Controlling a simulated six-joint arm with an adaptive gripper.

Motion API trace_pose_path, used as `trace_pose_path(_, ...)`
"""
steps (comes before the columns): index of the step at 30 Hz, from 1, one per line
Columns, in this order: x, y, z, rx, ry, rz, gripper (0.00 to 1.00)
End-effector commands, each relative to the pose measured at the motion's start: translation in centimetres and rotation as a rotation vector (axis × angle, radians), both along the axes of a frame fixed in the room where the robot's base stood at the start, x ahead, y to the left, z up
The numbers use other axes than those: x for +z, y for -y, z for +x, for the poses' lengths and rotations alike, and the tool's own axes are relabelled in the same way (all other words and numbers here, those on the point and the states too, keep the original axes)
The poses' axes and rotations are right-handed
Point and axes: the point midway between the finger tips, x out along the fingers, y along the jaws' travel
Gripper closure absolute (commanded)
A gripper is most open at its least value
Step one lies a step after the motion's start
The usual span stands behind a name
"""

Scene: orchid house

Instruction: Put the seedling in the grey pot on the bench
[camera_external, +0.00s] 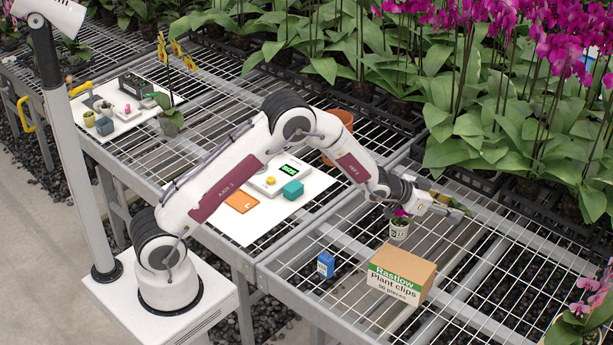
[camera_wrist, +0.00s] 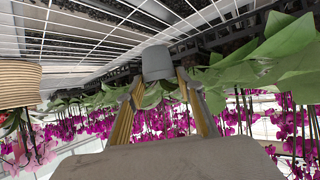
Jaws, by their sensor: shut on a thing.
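My gripper (camera_external: 444,207) is above the wire mesh bench (camera_external: 330,235), over its right part. In the wrist view the two fingers (camera_wrist: 160,105) are shut on the seedling in the grey pot. The grey pot (camera_wrist: 158,62) shows beyond the fingertips, and green leaves (camera_wrist: 152,97) show between the fingers. The wrist picture is upside down, with the mesh at the top. In the external view the pot is small and partly hidden by the gripper, so its exact tilt cannot be told.
Dense orchids (camera_external: 500,130) line the back.

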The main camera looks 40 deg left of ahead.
Motion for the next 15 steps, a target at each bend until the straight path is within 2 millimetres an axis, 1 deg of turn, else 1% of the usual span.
trace_pose_path(10,0.0,-0.1,0.1,0.001,0.001,-0.001,0.86)
trace_pose_path(15,0.1,-1.0,0.6,0.015,0.001,0.0,0.86)
